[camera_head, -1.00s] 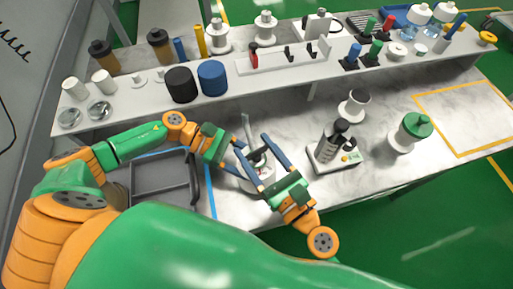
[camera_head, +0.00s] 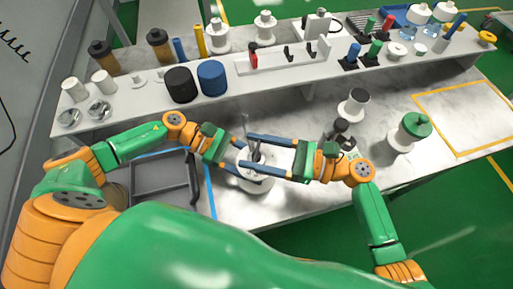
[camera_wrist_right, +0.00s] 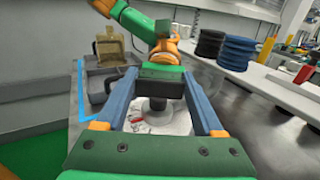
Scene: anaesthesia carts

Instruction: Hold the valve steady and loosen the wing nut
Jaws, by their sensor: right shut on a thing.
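The valve (camera_head: 257,185) stands on the bench, a white round body with a grey upright part, and it also shows in the right wrist view (camera_wrist_right: 165,122). My right gripper (camera_head: 246,150) reaches in from the right, its two blue fingers on either side of the valve's top, shut on the wing nut (camera_head: 257,157). The fingers hide much of the nut. My left gripper (camera_head: 236,153) comes in from the left, close against the valve; its fingertips overlap the valve and its grip is unclear.
A grey tray (camera_head: 160,188) lies left of the valve. A raised shelf (camera_head: 140,112) with several bottles and spools runs along the back.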

